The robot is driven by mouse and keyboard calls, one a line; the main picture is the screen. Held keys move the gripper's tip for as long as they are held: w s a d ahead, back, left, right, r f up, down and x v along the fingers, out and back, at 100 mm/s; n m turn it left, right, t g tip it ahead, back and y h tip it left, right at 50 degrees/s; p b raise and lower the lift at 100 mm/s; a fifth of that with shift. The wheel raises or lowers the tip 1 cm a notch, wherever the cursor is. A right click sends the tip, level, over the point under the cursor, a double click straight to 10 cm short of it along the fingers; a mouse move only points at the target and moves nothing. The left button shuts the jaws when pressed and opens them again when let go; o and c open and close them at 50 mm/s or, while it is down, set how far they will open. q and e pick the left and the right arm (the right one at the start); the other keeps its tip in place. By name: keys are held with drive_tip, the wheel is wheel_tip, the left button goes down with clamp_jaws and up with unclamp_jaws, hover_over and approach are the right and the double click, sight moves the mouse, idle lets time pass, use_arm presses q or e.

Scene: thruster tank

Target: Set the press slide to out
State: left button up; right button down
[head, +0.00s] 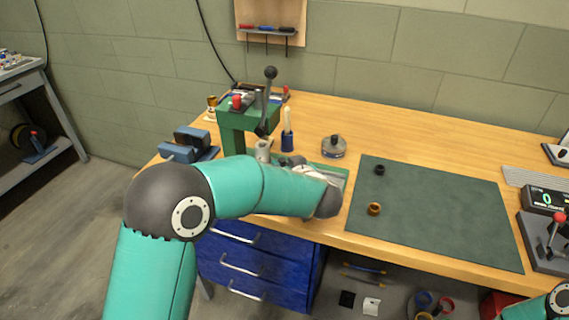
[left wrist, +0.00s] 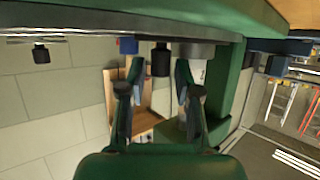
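The green press (head: 236,118) stands on the left part of the wooden bench, with a black-knobbed lever on top. Its base and slide area is mostly hidden behind my left arm in the head view; a pale strip shows beside the wrist. In the left wrist view, which looks upside down, my left gripper (left wrist: 158,92) is open. A dark cylindrical knob (left wrist: 161,60) shows between and beyond its fingertips, near the green press body (left wrist: 228,95). I cannot tell whether the fingers touch it. Whether the slide is in or out is not clear. My right gripper is out of view.
A green mat (head: 430,215) with a black ring (head: 380,170) and a brown ring (head: 374,208) lies right of the press. A blue-based bottle (head: 287,138) and a round grey pot (head: 333,147) stand behind my wrist. Blue blocks (head: 190,143) sit at left.

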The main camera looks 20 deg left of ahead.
use_arm(q)
drive_tip(key=shift+w+a+f, duration=0.25)
drive_tip(key=shift+w+a, duration=0.15)
drive_tip(key=shift+w, duration=0.1)
clamp_jaws()
